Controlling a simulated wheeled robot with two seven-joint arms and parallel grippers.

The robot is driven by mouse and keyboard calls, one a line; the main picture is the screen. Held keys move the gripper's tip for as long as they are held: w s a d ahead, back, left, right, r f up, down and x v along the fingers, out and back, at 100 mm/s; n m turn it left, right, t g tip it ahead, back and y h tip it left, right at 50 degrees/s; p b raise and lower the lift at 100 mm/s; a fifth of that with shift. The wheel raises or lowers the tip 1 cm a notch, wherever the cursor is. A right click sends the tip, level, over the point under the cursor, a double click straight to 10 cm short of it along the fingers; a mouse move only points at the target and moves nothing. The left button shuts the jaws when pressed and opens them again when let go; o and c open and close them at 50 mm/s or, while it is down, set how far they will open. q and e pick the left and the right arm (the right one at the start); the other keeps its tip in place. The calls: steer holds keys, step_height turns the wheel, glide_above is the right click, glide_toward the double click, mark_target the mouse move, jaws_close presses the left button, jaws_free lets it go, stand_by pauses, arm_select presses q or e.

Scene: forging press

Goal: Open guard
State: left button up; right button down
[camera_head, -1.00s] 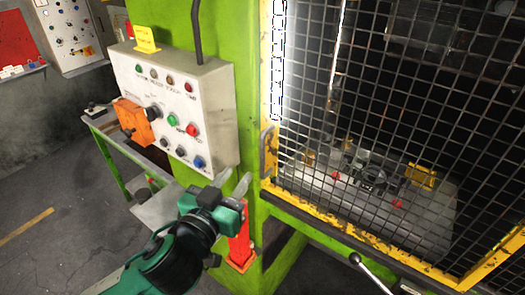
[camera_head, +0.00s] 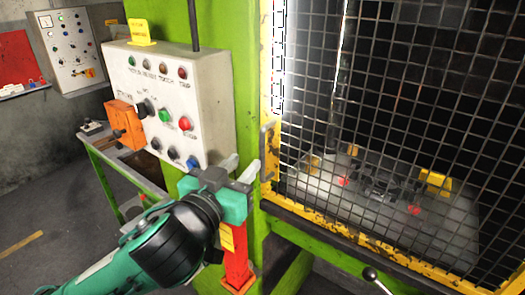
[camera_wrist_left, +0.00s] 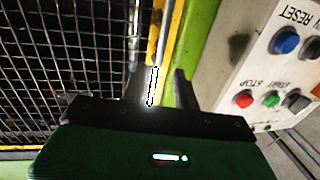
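The guard is a dark wire-mesh panel (camera_head: 400,120) in a yellow frame (camera_head: 340,228), closed across the press front at right. A vertical yellow handle (camera_head: 267,152) is on its left edge. My left gripper (camera_head: 241,165) is open and empty, just left of and slightly below the handle, in front of the green press column. A small gap shows between its fingers and the handle. In the left wrist view the two spread fingers (camera_wrist_left: 160,88) point toward the yellow frame edge (camera_wrist_left: 165,40), with the mesh (camera_wrist_left: 65,50) at left. My right gripper is out of view.
A control box (camera_head: 175,95) with coloured buttons and an orange unit (camera_head: 126,124) stands close left of my gripper. A red post (camera_head: 237,262) is below it. A ball-ended lever (camera_head: 371,275) is at the bottom right.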

mark_target(261, 143)
arm_select(q)
steer(key=p+x, duration=0.2)
steer(key=x, duration=0.7)
steer(key=shift+r+p, duration=0.15)
steer(key=shift+p, duration=0.25)
steer(key=shift+w+d, duration=0.1)
steer(key=shift+w, duration=0.35)
jaws_close()
